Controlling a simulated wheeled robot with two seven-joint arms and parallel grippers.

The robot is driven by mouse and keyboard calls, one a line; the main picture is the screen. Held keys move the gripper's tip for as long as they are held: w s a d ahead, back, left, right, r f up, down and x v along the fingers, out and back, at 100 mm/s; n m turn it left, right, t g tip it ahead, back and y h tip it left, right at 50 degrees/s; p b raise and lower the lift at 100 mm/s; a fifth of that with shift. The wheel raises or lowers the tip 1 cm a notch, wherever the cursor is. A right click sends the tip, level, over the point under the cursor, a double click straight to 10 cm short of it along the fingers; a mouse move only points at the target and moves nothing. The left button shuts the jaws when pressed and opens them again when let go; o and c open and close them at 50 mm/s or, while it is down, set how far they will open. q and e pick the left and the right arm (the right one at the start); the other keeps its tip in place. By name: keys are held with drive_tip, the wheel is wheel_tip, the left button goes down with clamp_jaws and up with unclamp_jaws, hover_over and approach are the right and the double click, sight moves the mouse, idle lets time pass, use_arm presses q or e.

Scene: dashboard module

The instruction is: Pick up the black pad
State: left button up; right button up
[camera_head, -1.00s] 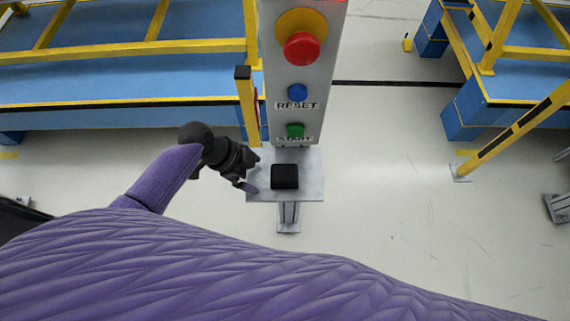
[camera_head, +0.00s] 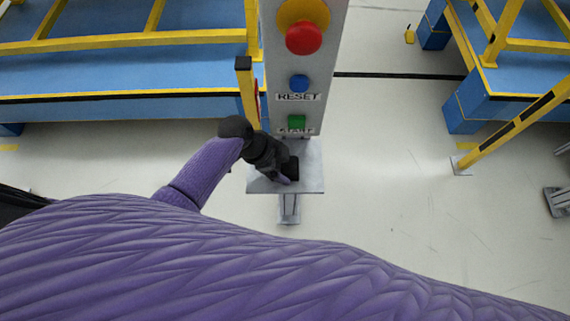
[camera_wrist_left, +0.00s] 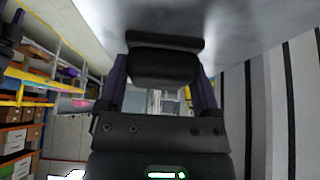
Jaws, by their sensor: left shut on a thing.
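The black pad (camera_head: 292,168) is at the small grey metal shelf (camera_head: 312,182) below the button panel. My left gripper (camera_head: 287,172) reaches it from the left and partly hides it in the head view. In the left wrist view the black pad (camera_wrist_left: 163,66) sits between the two purple-sided fingers of my left gripper (camera_wrist_left: 162,85), which is shut on it. The grey plate is close to the pad there; I cannot tell whether they touch. My right gripper is not in view.
The grey control panel (camera_head: 312,75) rises just behind the shelf, with a red button (camera_head: 304,38), a blue button (camera_head: 299,83) and a green button (camera_head: 296,122). A yellow post (camera_head: 246,90) stands left of it. The floor to the right of the shelf is clear.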

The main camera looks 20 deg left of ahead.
use_arm(q)
drive_tip(key=s+a+b, duration=0.1)
drive_tip(key=s+a, duration=0.1)
drive_tip(key=a, duration=0.6)
drive_tip(key=s+a+b, duration=0.1)
drive_tip(key=s+a, duration=0.2)
drive_tip(key=a, duration=0.6)
drive_tip(key=shift+a, duration=0.2)
drive_tip(key=o, duration=0.7)
drive_tip(key=shift+r, duration=0.1)
drive_tip(key=shift+c, duration=0.2)
drive_tip(key=c, duration=0.5)
drive_tip(key=shift+c, duration=0.2)
